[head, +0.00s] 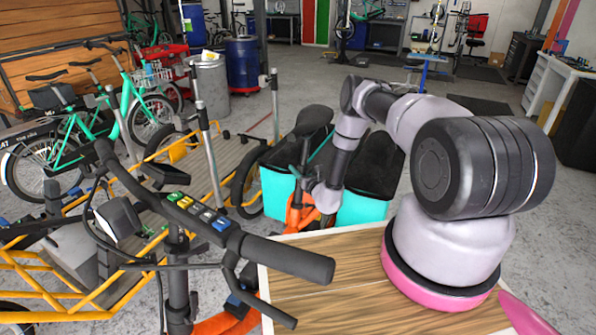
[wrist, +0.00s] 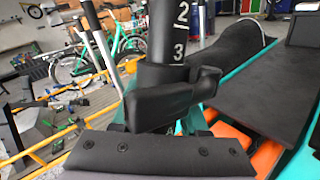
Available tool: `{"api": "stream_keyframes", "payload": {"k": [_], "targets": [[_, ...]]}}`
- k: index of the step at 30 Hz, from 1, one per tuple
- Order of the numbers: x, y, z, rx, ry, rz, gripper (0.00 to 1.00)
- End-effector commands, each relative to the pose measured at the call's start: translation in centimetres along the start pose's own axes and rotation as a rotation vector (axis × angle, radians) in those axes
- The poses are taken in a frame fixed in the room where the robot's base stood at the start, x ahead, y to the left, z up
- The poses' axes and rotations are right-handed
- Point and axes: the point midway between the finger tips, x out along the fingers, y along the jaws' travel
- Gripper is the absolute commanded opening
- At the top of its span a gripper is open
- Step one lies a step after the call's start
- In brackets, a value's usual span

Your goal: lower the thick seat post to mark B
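A dark seat post (wrist: 175,32) stands in the wrist view, with white marks 2 and 3 on its side. A black clamp with a lever (wrist: 165,97) sits around its lower part, just under the 3. A small mark, perhaps an A, shows faintly below the clamp. No mark B can be made out. In the head view a black saddle (head: 313,119) stands above the teal boxes. My gripper (head: 326,198) is low behind the handlebar, close to the orange frame; its fingers are too small and dark to read, and I cannot tell whether it touches the clamp.
A handlebar (head: 288,257) with coloured buttons crosses the front of the head view. Teal boxes with black tops (head: 362,207) flank my gripper. A yellow cargo frame (head: 85,262) lies left. A wooden board (head: 335,285) is in front. Open floor lies beyond.

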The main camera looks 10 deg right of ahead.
Motion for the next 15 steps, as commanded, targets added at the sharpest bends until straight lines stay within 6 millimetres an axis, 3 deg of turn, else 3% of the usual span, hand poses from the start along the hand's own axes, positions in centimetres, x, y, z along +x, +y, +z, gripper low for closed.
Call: {"api": "stream_keyframes", "payload": {"k": [1,2,15], "targets": [[-0.01,0.01,0.0,0.0,0.0,0.0,0.12],[-0.01,0.01,0.0,0.0,0.0,0.0,0.0],[-0.03,0.0,0.0,0.0,0.0,0.0,0.0]]}}
